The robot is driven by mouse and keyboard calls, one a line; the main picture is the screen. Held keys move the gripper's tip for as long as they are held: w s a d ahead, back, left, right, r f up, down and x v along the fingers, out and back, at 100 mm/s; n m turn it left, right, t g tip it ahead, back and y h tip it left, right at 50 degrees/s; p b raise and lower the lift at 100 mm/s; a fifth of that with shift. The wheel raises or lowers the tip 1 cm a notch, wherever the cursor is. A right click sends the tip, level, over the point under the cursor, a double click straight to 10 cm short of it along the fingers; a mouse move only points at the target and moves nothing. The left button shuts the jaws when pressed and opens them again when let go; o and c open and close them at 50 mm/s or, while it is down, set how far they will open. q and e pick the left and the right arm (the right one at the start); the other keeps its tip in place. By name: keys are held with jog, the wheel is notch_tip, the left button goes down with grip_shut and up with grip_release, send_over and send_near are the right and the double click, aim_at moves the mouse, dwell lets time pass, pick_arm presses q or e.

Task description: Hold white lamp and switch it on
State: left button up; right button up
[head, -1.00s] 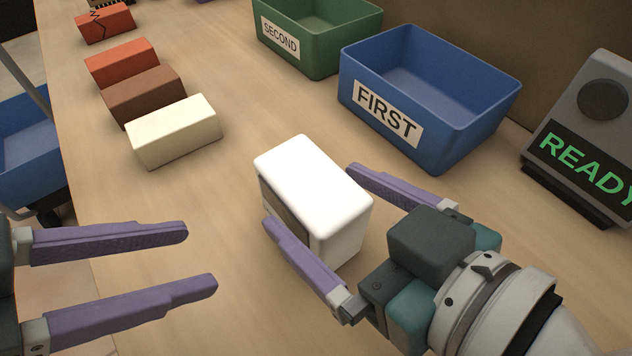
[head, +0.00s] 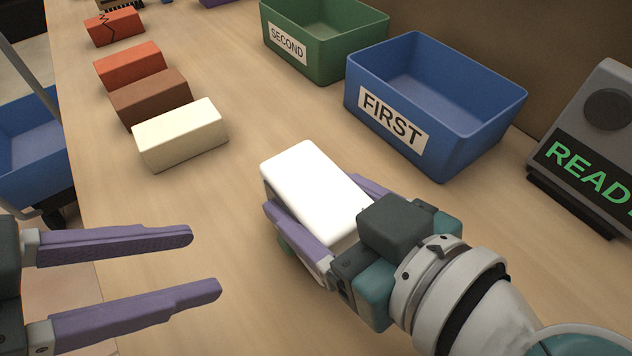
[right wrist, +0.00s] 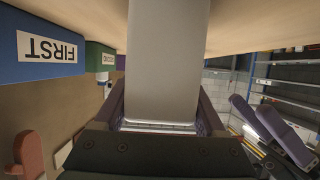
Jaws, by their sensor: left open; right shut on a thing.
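The white lamp (head: 312,185) is a white rounded block at the middle of the head view. My right gripper (head: 318,205) is shut on it, with one purple finger along each long side. In the right wrist view the lamp (right wrist: 166,60) shows as a grey slab between the fingers. A small green patch (head: 286,246) shows low beside the near finger; I cannot tell what it is. No switch is visible on the lamp. My left gripper (head: 206,262) is open and empty at the lower left, apart from the lamp, and also shows in the right wrist view (right wrist: 270,128).
A blue bin marked FIRST (head: 437,135) and a green bin marked SECOND (head: 325,62) stand behind the lamp. Cream (head: 180,135), brown (head: 150,97) and orange (head: 130,65) bricks lie at left. A READY display (head: 590,165) stands at right. The table (head: 245,215) between bricks and lamp is clear.

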grip_shut()
dwell(1.1)
pick_arm(q)
grip_shut()
dwell(1.5)
